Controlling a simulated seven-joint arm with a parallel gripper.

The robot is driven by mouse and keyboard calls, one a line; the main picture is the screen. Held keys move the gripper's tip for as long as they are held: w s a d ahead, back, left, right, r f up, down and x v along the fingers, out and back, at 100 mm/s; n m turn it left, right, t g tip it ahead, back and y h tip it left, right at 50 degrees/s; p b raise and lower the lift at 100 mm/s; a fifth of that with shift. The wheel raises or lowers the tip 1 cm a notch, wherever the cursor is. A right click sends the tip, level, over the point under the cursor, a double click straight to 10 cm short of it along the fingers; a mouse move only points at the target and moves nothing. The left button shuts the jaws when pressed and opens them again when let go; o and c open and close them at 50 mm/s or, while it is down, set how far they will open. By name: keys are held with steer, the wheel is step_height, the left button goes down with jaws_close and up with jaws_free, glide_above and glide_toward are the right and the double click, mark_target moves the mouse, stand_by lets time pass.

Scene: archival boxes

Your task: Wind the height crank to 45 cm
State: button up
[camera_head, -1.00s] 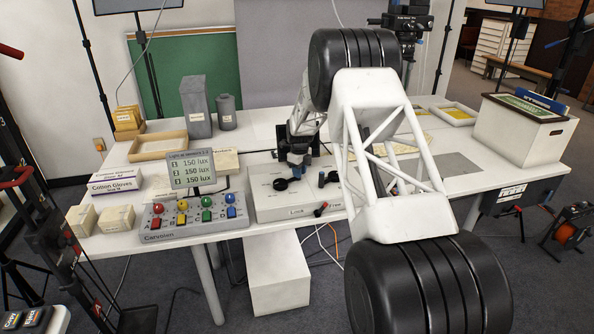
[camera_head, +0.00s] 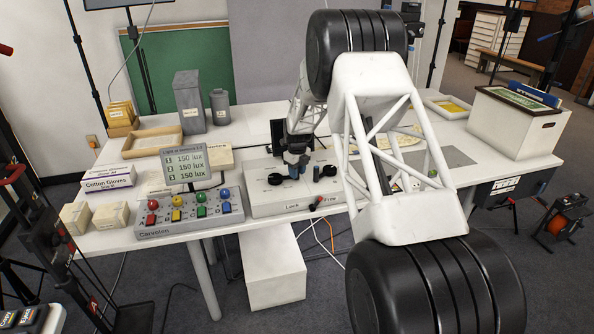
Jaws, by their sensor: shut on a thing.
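My gripper (camera_head: 294,165) points down over the white control panel (camera_head: 262,205) at the front of the table. It is shut on a small part there, which the fingers largely hide. I cannot tell for sure whether this part is the height crank. A black fitting (camera_head: 275,180) sits just left of the gripper, and another black fitting (camera_head: 326,171) sits to its right. A red-tipped lever (camera_head: 316,203) is on the panel's front face, between the words Lock and Free. No height reading in cm is legible.
A button console (camera_head: 190,218) with a lux display (camera_head: 186,166) stands left of the panel. A white file box (camera_head: 515,125) stands at the right. A dark unit (camera_head: 497,190) hangs under the right table edge. My arm covers much of the right half.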

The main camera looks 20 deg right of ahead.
steer(key=shift+s+a+f+m, duration=0.1)
steer(key=shift+s+a+m, duration=0.2)
steer(key=shift+a, duration=0.1)
stand_by(1.3)
steer(key=o, duration=0.8)
steer(key=shift+d, duration=0.1)
steer(key=shift+d+r, duration=0.1)
steer(key=shift+r, duration=3.85)
